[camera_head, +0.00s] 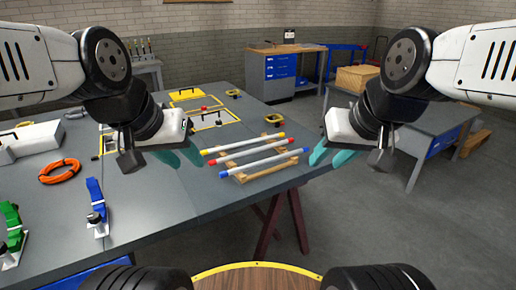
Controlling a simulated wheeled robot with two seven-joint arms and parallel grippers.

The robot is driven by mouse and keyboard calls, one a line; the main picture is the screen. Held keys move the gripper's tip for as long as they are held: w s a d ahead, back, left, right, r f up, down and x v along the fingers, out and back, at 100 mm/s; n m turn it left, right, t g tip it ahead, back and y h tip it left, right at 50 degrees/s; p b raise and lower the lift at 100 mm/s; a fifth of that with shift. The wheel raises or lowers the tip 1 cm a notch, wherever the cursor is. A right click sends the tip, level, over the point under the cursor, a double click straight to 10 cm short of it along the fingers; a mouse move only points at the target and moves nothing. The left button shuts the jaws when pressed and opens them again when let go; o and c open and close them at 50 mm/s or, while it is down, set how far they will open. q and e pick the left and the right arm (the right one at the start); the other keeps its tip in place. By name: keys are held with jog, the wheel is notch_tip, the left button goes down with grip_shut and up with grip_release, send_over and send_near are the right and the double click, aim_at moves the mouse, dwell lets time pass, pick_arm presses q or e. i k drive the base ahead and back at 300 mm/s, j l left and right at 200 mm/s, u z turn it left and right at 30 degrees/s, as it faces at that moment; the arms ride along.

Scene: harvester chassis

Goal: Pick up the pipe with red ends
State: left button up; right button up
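The pipe with red ends (252,152) is pale and lies in the middle of three similar pipes on a low wooden rack (241,178) on the grey table. Its left red end shows clearly. A pipe with yellow ends (243,143) lies behind it and one with blue ends (265,163) in front. My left gripper (183,156) hangs left of the pipes with its teal fingers apart, holding nothing. My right gripper (331,157) hangs right of the pipes, also with teal fingers apart and empty.
Behind the rack are yellow-framed trays (212,119) and small yellow items. A second table (425,130) with a wooden crate (357,78) stands right. The table's front middle is clear.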

aim_at(214, 162)
jog(key=u, duration=0.4)
jog(key=j+u, duration=0.15)
jog(key=u, duration=0.6)
jog(key=i+u, duration=0.1)
jog(key=u, duration=0.25)
jog(key=k+l, duration=0.1)
jog(key=l, duration=2)
